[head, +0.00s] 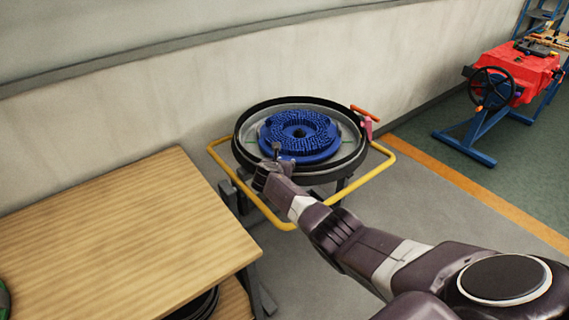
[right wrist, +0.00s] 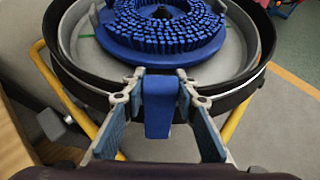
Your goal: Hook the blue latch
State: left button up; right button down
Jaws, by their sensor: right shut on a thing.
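The blue latch (right wrist: 158,115) is a flat blue strap at the near rim of the round tub, upright between my right fingers in the right wrist view. My right gripper (right wrist: 159,88) is shut on it, with a fingertip on each side. In the head view my right gripper (head: 274,158) is at the front left rim of the tub (head: 345,165) and mostly hides the latch. Whether the latch is hooked on the rim cannot be told. My left gripper is in neither view.
A blue round brush (head: 318,150) lies in the tub. A yellow tube frame (head: 385,172) surrounds it. A red handle (head: 364,112) stands at its right. A wooden table (head: 120,240) is at left, a wall behind. A red machine (head: 515,65) stands far right.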

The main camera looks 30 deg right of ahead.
jog(key=c, duration=1.6)
grip_release()
jog(key=shift+w+d+r, duration=0.15)
jog(key=shift+d+r, duration=0.2)
jog(key=shift+r, duration=0.25)
jog(key=shift+o, duration=0.4)
jog(key=shift+f, duration=0.2)
jog(key=shift+a+f, duration=0.1)
jog(key=shift+a, duration=0.05)
jog(key=shift+v, duration=1.45)
jog(key=v, duration=0.9)
